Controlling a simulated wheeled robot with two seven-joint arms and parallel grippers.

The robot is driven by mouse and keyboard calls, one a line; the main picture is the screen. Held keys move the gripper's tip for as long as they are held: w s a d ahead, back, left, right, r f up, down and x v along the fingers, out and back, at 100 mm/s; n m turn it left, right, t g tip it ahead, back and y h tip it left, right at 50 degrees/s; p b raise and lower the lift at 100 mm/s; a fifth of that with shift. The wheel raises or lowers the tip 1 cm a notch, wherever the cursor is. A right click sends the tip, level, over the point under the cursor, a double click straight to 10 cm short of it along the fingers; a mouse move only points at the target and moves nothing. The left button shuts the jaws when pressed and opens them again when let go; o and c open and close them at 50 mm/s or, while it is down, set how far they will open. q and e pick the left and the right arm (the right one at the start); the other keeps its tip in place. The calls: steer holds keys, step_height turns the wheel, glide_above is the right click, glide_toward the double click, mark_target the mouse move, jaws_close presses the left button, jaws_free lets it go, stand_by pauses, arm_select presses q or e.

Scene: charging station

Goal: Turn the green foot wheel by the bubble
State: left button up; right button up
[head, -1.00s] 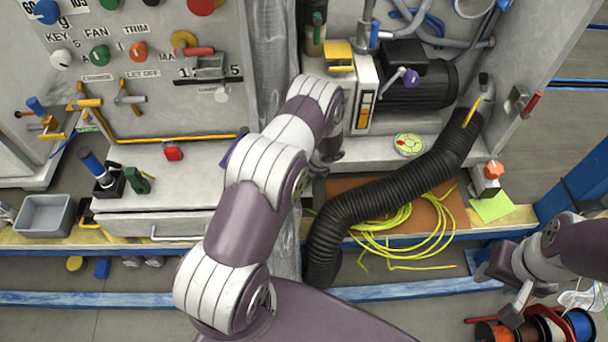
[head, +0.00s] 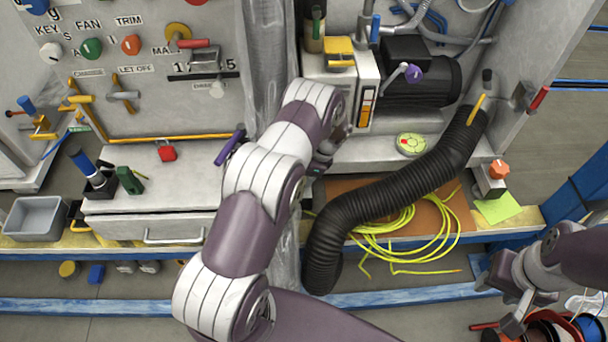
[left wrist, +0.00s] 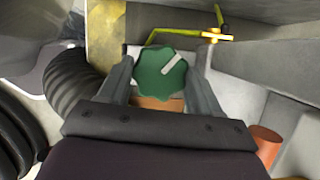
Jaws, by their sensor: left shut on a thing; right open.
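The green foot wheel (left wrist: 162,74) is a scalloped knob with a white pointer mark that points up and right in the left wrist view. My left gripper (left wrist: 162,82) is shut on it, one finger on each side. In the head view my left arm hides most of its own gripper and the wheel. The bubble (head: 411,144), a round yellow-green level with a red spot, lies on the grey ledge right of my left arm. My right gripper (head: 500,300) is open and empty at the lower right, away from the wheel.
A black corrugated hose (head: 385,205) curves across right of my left arm, over coiled yellow cable (head: 440,235). A motor (head: 420,80) stands behind the bubble. An orange knob (head: 498,169) stands at the ledge's right. Cable reels (head: 585,328) lie by my right gripper.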

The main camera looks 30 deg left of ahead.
stand_by(0.4)
arm_select(q)
steer(key=o, duration=1)
steer(key=shift+o, duration=0.2)
steer(key=shift+r, duration=0.1)
